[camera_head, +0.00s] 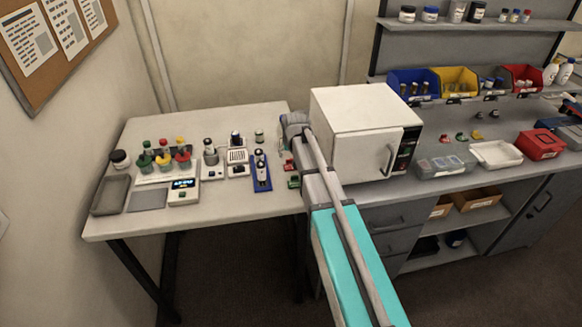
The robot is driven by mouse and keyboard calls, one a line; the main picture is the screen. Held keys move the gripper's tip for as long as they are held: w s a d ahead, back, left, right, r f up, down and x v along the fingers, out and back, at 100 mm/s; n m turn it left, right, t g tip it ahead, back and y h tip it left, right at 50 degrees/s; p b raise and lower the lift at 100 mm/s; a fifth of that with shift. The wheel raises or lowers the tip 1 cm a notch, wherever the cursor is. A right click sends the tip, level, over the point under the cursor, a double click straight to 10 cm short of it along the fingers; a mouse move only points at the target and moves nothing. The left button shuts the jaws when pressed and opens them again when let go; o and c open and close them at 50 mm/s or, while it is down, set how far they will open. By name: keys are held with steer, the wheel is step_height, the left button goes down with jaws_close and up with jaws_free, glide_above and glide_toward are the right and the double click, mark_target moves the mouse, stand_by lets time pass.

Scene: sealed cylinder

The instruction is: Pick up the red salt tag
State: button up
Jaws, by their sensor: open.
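A small red piece (289,166) lies at the right end of the light table, close to my arm; it may be the red salt tag, but it is too small to read. A small green piece (293,182) with some red beside it lies just in front. Another small red piece (476,135) is on the grey bench to the right, near small yellow and green ones. My arm reaches to the right end of the table, and my gripper (286,146) is there, open, just behind the first red piece. My own arm mostly hides the fingers.
A white oven-like box (358,130) stands close to the right of my arm. On the light table (245,200) are a blue rack (261,172), a device with a display (184,191), capped bottles and a grey tray (110,195). The table's front right is clear.

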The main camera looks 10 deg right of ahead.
mark_target(290, 160)
steer(key=shift+b+x, duration=2.4)
steer(key=shift+x, duration=0.25)
steer(key=shift+w+d, duration=0.1)
steer(key=shift+r, duration=0.1)
steer(key=c, duration=0.9)
